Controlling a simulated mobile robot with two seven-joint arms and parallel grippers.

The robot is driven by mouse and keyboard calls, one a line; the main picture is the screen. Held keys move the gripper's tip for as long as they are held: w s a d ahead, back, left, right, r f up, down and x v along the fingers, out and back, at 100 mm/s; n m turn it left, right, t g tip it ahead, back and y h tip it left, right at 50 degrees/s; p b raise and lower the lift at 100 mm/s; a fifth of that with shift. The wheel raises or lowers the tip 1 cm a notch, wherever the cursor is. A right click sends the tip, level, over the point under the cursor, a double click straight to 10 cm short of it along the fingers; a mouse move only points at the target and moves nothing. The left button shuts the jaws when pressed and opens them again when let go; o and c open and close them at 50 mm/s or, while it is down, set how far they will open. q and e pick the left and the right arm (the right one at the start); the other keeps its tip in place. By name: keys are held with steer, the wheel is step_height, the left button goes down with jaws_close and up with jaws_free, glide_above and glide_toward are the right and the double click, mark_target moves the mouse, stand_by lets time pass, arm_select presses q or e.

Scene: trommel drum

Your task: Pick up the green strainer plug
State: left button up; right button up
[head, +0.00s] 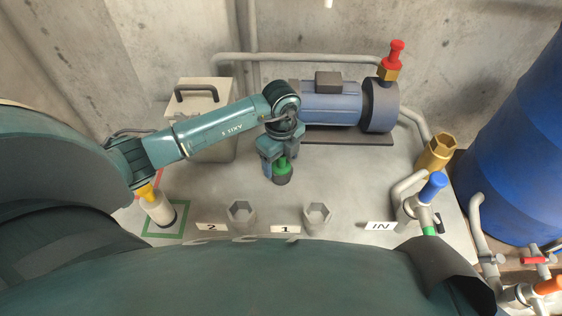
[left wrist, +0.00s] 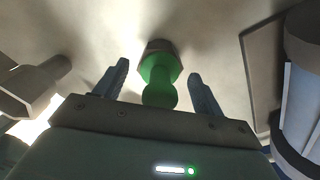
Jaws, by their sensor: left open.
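The green strainer plug (head: 281,166) sits upright in a dark grey socket (head: 282,179) on the light tabletop, in front of the blue motor. My left gripper (head: 279,158) is over the plug, and its fingers partly hide the plug's top in the head view. In the left wrist view the plug (left wrist: 159,80) shows between the two spread fingers (left wrist: 158,85), with a gap on both sides. The left gripper is open and holds nothing. My right gripper is not in view.
A blue motor (head: 330,108) stands behind the plug and a grey box (head: 205,95) to its left. Two hexagonal sockets (head: 241,212) (head: 317,215) stand nearer. A blue-capped pipe fitting (head: 432,188) and brass fitting (head: 437,152) are on the right. A yellow-topped white cylinder (head: 157,206) is on the left.

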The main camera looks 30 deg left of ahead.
arm_select(q)
steer(key=shift+c, duration=0.2)
steer(key=c, duration=1)
step_height(320, 180, up, 10)
steer(key=shift+r, duration=0.1)
steer(key=shift+c, duration=0.2)
